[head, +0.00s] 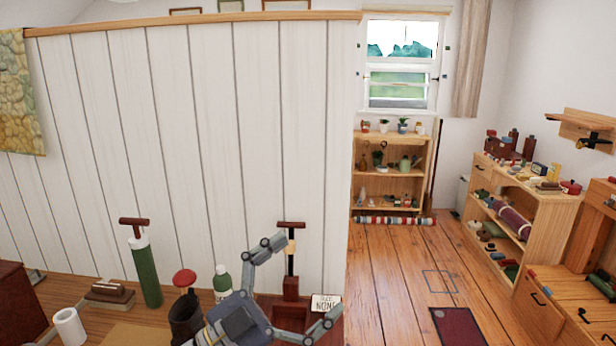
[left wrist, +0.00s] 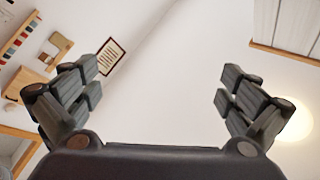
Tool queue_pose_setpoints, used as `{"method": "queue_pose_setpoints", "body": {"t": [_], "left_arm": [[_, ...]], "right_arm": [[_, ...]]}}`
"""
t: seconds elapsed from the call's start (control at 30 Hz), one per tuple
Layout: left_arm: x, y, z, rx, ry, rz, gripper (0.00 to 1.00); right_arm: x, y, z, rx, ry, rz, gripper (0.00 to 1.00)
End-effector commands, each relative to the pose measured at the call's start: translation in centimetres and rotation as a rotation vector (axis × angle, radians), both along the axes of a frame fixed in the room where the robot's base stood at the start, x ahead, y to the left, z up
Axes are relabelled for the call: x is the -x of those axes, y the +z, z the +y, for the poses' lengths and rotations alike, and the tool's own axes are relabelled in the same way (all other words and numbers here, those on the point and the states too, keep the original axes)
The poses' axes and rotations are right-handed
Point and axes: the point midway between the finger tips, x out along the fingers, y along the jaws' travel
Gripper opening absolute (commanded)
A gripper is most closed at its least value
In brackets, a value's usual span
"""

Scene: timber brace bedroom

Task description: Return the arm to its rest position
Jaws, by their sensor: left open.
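My left gripper (head: 305,277) is at the bottom middle of the head view, with its two fingers spread wide. It is open and empty. Its arm comes up from the bottom edge in front of a wooden surface. In the left wrist view the gripper (left wrist: 158,90) also shows open, with only pale wall or ceiling between its fingers. In the head view a dark red T-handled tool (head: 291,288) appears between the fingers, apparently behind them. My right gripper is not in view.
A white panelled partition (head: 190,150) rises behind.

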Motion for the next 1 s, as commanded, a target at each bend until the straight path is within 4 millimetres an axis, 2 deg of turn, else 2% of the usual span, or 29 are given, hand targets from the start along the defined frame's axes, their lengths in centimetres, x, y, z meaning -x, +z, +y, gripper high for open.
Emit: {"method": "queue_pose_setpoints", "body": {"t": [0.07,0.17,0.27,0.3,0.37,0.43,0.57,0.6,0.7,0.8,1.0], "left_arm": [[-1.5,-0.6,2.6,0.103,0.146,0.081,1.0],[-3.3,-2.7,6.4,0.185,0.338,0.203,1.0],[-4.3,-6.5,10.3,0.22,0.527,0.359,1.0],[-4.4,-8.4,11.8,0.221,0.599,0.429,1.0],[-4.1,-11.7,13.9,0.208,0.699,0.543,1.0],[-3.0,-15.8,16.1,0.174,0.804,0.686,1.0],[1.2,-23.9,19.1,0.059,0.95,0.973,1.0],[3.0,-26.3,19.8,0.011,0.98,1.064,1.0],[7.7,-31.0,20.7,-0.109,1.017,1.265,1.0],[12.3,-34.3,21.0,-0.221,1.018,1.428,1.0],[20.5,-38.0,20.7,-0.417,0.956,1.683,1.0]], "right_arm": [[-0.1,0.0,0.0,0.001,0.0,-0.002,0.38],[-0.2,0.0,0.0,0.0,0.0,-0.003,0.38],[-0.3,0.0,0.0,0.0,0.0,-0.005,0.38],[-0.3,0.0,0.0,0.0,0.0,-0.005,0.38],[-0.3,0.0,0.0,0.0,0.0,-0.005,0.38],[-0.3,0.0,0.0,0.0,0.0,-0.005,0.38],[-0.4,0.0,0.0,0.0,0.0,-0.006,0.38],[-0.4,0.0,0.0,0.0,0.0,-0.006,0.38],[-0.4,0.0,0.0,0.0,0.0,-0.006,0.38],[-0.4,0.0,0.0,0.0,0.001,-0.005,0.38],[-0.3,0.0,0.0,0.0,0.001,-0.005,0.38]]}}
